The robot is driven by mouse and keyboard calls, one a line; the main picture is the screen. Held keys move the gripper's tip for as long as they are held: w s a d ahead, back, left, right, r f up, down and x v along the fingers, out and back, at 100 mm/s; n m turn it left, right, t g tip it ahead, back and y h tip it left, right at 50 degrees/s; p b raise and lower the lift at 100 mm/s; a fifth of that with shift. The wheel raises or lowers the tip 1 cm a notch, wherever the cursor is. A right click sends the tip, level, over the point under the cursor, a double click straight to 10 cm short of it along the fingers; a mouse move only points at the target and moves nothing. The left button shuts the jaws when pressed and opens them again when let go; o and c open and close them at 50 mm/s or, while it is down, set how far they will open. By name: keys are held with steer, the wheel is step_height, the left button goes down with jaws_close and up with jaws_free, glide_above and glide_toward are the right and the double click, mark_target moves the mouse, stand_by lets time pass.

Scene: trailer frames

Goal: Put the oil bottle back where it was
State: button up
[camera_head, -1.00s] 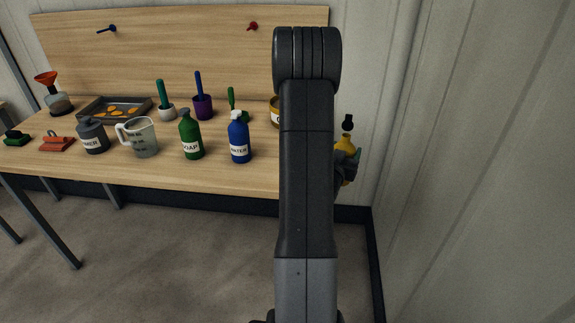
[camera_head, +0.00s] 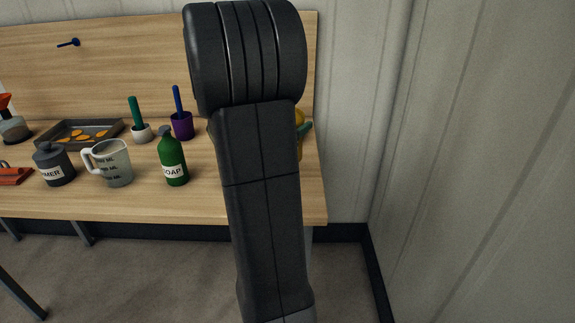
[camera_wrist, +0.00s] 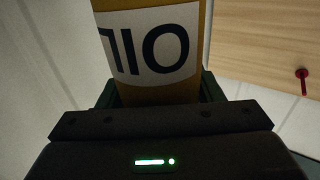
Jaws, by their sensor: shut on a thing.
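The yellow oil bottle (camera_wrist: 155,93) fills the upper middle of the wrist view, its white label reading OIL upside down. My gripper (camera_wrist: 160,88) is shut on it, with dark fingers at both sides. In the head view my arm hides most of the bottle, and only a yellow sliver (camera_head: 299,118) and a bit of the greenish gripper finger (camera_head: 306,130) show at the right end of the bench (camera_head: 215,207). I cannot tell whether the bottle touches the bench.
On the bench stand a green soap bottle (camera_head: 172,162), a measuring jug (camera_head: 113,165), a grey bottle (camera_head: 54,165), a tray (camera_head: 107,128), a purple pot (camera_head: 182,125) and a white pot (camera_head: 141,133). A red peg (camera_wrist: 302,78) is on the board. A wall (camera_head: 480,150) rises at right.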

step_height(320, 180, down, 8)
steer(key=shift+r+b, duration=0.25)
steer(key=shift+b, duration=0.4)
steer(key=shift+f, duration=0.1)
steer(key=o, duration=1.2)
steer(key=shift+s+a, duration=0.1)
steer(key=shift+s, duration=0.05)
steer(key=v, duration=1.1)
steer(key=shift+s, duration=0.25)
steer(key=shift+a, duration=0.15)
